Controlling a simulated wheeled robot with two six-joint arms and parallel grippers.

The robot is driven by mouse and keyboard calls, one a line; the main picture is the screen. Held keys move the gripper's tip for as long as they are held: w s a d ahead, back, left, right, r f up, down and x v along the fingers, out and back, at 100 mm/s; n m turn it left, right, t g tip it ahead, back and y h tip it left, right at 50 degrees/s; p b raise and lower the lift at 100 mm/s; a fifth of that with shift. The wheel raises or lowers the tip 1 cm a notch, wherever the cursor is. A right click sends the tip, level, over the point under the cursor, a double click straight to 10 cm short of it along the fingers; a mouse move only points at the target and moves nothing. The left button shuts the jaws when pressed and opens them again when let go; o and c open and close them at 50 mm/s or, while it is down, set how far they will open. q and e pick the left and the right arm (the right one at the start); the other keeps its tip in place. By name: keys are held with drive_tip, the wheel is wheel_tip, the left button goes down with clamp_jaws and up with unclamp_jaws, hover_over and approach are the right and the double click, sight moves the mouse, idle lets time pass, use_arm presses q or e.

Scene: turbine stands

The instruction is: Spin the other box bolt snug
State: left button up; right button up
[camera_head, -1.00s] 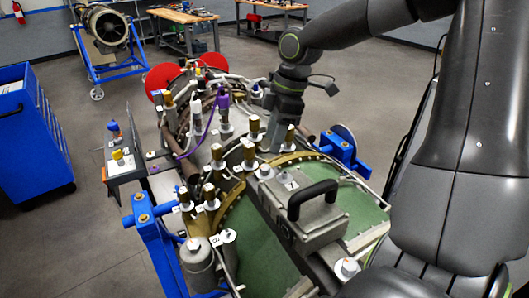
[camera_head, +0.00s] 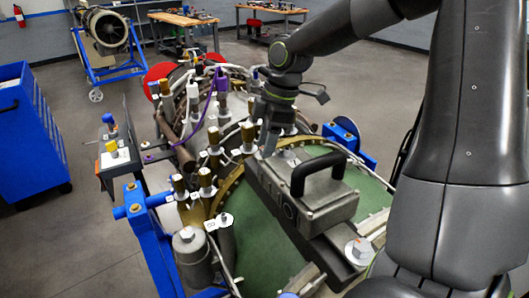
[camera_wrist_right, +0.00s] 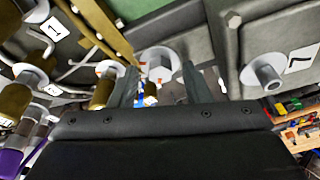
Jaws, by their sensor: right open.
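The grey box (camera_head: 310,200) with a black handle sits on the green engine casing. One box bolt (camera_head: 360,249), with a pale washer, shows at the box's near end. My right gripper (camera_head: 268,150) reaches down at the box's far end, and its fingertips are hard to make out in the head view. In the right wrist view it is open (camera_wrist_right: 160,88), its two fingers apart. A silver bolt head with a round washer (camera_wrist_right: 160,64) shows between and beyond the fingertips. Another silver bolt (camera_wrist_right: 265,75) stands right of the fingers, beside a "7" label (camera_wrist_right: 303,59). My left gripper is not in view.
Several brass fittings (camera_head: 206,180) and pipes crowd the casing left of the box. A purple cable (camera_head: 208,100) runs behind them. A blue stand frame (camera_head: 150,225) borders the left side. A blue tool cabinet (camera_head: 30,135) stands far left, with open floor between.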

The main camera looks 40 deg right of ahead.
idle(0.4)
idle(0.3)
clamp_jaws()
drive_tip(key=m+h, duration=0.1)
drive_tip(key=m, duration=0.4)
drive_tip(key=shift+s+a+t+b, duration=0.1)
drive_tip(key=shift+t+b, duration=0.25)
drive_tip(key=shift+t, duration=0.05)
drive_tip(key=m+h+b, duration=0.1)
drive_tip(key=m, duration=0.5)
